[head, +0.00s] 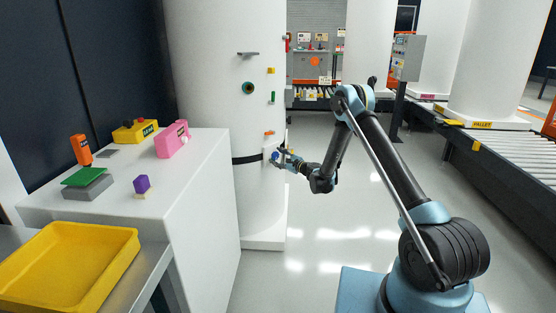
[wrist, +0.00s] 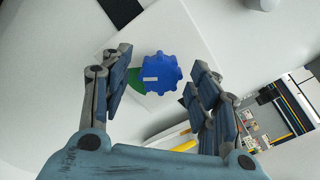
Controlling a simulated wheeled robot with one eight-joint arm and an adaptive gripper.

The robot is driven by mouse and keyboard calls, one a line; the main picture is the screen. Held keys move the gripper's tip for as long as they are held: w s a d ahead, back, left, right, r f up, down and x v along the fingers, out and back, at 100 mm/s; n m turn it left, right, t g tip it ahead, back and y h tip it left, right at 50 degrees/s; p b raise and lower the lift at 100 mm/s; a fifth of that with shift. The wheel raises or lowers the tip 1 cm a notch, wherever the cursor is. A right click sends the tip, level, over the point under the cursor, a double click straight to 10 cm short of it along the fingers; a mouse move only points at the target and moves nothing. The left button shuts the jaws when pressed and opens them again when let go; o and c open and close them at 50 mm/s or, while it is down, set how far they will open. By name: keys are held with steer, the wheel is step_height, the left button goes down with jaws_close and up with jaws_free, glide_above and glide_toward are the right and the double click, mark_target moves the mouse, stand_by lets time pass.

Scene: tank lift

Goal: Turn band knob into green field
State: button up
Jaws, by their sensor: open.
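The band knob (wrist: 165,70) is blue, round and lobed, and sits on a pale plate (wrist: 200,35) in the wrist view. A short white mark lies on its left half. A green field (wrist: 136,82) shows at the knob's left edge, on the same side as the mark; the knob hides part of it. My gripper (wrist: 160,62) is open, with one finger on each side of the knob and visible gaps between. In the head view my gripper (head: 283,157) is at the white column (head: 215,80), beside the blue knob (head: 275,156).
A yellow tray (head: 120,238) is at front left. The floor right of the column is clear up to the conveyor (head: 510,150).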

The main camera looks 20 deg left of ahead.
steer(key=shift+a, duration=0.1)
steer(key=shift+c, duration=0.5)
steer(key=c, duration=1)
steer(key=shift+o, duration=0.2)
steer(key=shift+s+n, duration=0.1)
steer(key=shift+n, duration=3.2)
steer(key=o, duration=1.1)
steer(key=shift+c, duration=0.2)
